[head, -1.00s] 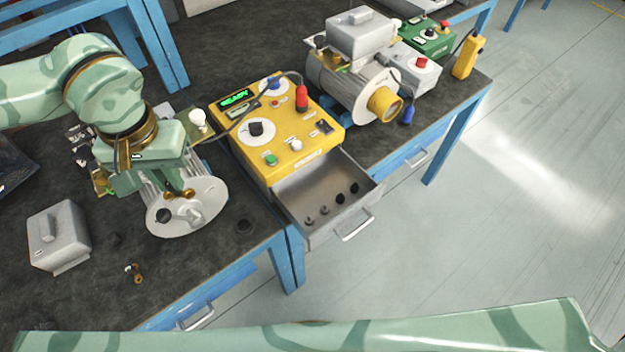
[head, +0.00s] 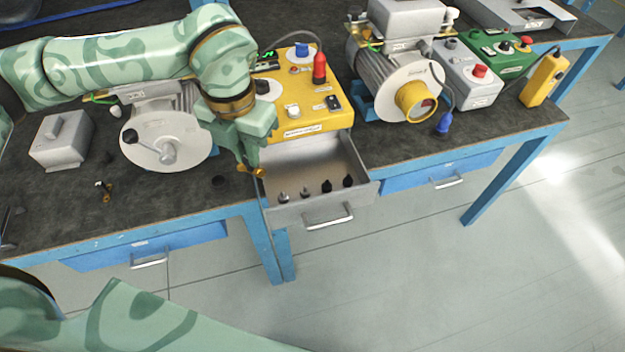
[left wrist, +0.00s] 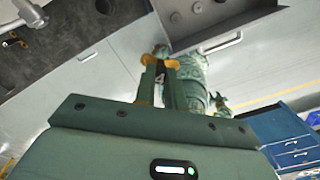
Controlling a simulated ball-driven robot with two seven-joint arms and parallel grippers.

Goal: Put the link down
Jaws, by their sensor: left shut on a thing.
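My left gripper (head: 251,170) is shut, its brass-coloured fingertips close together. It hangs beside the left front edge of the open grey drawer (head: 290,212), close to the bench's front edge. In the left wrist view the gripper (left wrist: 161,62) points away from the camera, with a small greyish piece (left wrist: 161,50) between its tips. I take this piece for the link; it is too small to make out well, and in the head view the tips mostly hide it.
Several small dark and grey parts stand in the drawer below the yellow tester (head: 318,122). A motor with a round pale end plate (head: 150,150), a grey cover (head: 62,148) and a small brass fitting (head: 106,192) are on the bench to the left. A second motor (head: 380,85) stands right.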

